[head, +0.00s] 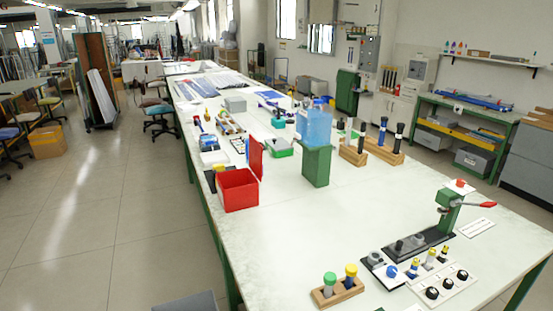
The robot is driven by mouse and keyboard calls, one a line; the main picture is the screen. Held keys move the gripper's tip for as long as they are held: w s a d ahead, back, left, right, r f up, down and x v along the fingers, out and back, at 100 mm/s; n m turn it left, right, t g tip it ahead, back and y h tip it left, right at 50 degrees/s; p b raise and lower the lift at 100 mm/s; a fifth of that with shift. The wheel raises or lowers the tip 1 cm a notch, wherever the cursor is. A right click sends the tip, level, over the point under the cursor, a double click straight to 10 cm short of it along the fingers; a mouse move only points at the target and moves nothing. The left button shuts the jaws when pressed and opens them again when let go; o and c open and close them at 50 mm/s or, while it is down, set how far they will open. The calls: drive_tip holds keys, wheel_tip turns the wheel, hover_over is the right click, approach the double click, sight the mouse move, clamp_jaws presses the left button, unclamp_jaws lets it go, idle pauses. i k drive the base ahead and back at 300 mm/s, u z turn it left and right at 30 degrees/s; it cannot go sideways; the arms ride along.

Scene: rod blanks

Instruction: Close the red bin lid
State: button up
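The red bin (238,193) stands on the near left part of the long white table, by its left edge. Its top is open and the inside looks empty from here. The red lid (256,157) stands upright at the bin's far right side, swung up off the opening. My gripper is not in view.
A green bin (316,168) with a translucent blue piece (315,128) at its top stands right of the red bin. Wooden racks with rods (385,148) stand behind it. A green lever press (447,212) and small panels sit front right. The table (270,240) is bare in front of the red bin.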

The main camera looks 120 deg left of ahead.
sight(256, 150)
drive_tip(key=u, duration=2)
drive_tip(key=i, duration=3.8)
drive_tip(key=u, duration=3.7)
